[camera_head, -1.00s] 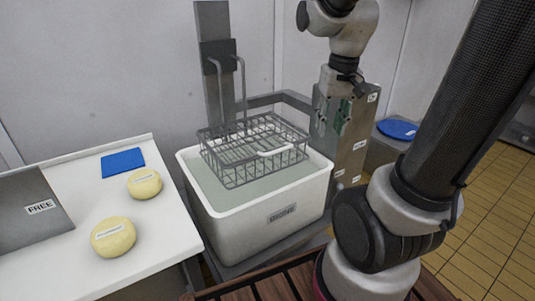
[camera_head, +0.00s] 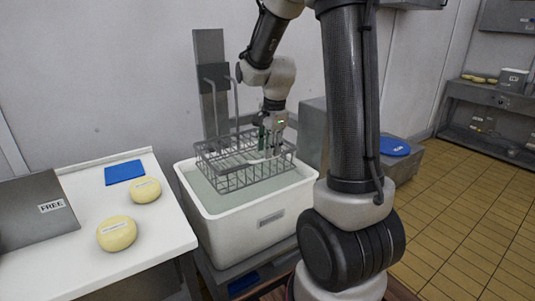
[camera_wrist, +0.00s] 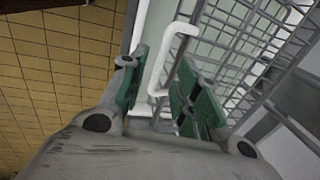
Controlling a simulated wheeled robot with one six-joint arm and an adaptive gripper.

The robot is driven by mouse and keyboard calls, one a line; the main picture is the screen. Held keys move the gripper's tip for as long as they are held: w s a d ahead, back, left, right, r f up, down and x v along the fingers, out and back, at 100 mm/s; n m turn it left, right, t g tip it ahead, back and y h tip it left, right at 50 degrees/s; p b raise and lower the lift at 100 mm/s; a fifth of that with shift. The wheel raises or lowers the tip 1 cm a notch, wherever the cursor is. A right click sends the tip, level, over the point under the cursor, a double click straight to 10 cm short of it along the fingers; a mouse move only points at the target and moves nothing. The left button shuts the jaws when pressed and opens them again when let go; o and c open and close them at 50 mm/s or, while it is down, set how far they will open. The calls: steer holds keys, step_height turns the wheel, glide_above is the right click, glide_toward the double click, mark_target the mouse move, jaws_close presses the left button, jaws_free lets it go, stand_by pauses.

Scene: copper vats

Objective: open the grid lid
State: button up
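The grid lid (camera_head: 225,157) is the top of a grey wire basket (camera_head: 240,178) that hangs in a white brine tub (camera_head: 250,230). The lid looks closed, though my gripper hides part of it. Its white handle bar (camera_wrist: 186,28) shows in the wrist view, running down between my fingers. My gripper (camera_head: 270,150) points down at the lid's right front side. In the wrist view, my gripper (camera_wrist: 162,72) has its green fingers apart, with the handle between or just beyond them. I cannot tell whether they touch it.
A grey post with hooks (camera_head: 210,90) stands behind the basket. At left, a white table (camera_head: 155,225) holds two round cheeses (camera_head: 117,233), a blue mat (camera_head: 125,172) and a grey "FREE" plate (camera_head: 35,212). A blue disc (camera_head: 394,147) lies on a grey block at right. Tiled floor is clear at right.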

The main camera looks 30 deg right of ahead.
steer(key=shift+w+f, duration=0.25)
steer(key=shift+f, duration=1.05)
jaws_close()
steer(key=shift+r, duration=0.1)
